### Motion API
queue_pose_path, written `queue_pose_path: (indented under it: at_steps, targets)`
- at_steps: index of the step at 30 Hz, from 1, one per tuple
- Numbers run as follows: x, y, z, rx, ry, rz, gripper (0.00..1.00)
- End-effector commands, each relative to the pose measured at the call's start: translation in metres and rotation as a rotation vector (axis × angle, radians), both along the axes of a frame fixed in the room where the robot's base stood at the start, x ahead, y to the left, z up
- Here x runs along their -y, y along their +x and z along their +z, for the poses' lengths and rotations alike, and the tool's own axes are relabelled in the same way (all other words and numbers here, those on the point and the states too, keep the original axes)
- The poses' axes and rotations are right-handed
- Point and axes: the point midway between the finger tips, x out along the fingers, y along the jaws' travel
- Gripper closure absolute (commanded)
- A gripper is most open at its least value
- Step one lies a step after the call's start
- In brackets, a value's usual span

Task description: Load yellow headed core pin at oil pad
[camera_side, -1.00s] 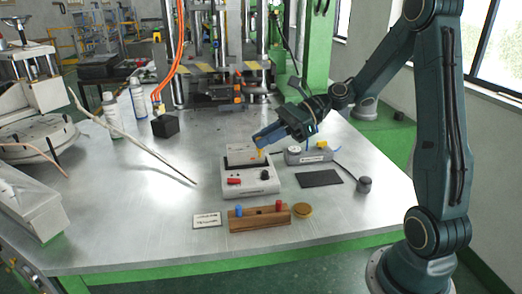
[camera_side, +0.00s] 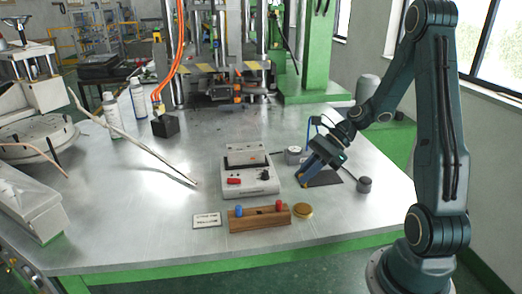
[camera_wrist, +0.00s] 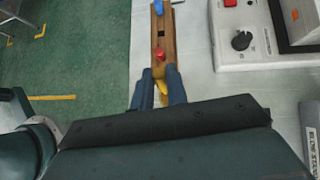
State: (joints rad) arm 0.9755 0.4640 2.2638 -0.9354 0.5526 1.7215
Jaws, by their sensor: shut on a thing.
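My gripper (camera_side: 303,184) is shut on the yellow headed core pin. In the wrist view the pin's yellow head (camera_wrist: 163,82) shows between the blue fingers of my gripper (camera_wrist: 160,74). The rest of the pin is hidden, and the side view barely shows it. The oil pad is not seen in the wrist view.
A wooden rack (camera_side: 245,224) holds a blue pin (camera_side: 239,210) and a red pin (camera_side: 278,205). A white machine box (camera_side: 257,187) stands left of my gripper. A gold disc (camera_side: 303,211), a label card (camera_side: 207,220) and a grey cylinder (camera_side: 364,185) are nearby.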

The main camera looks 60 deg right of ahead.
Motion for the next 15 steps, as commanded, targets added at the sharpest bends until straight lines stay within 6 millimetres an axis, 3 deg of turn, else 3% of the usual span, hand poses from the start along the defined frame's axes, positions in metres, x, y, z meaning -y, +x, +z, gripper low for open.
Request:
queue_pose_path:
  at_steps: [15]
  targets:
    - [-0.001,0.001,-0.02,-0.001,0.005,-0.001,1.0]
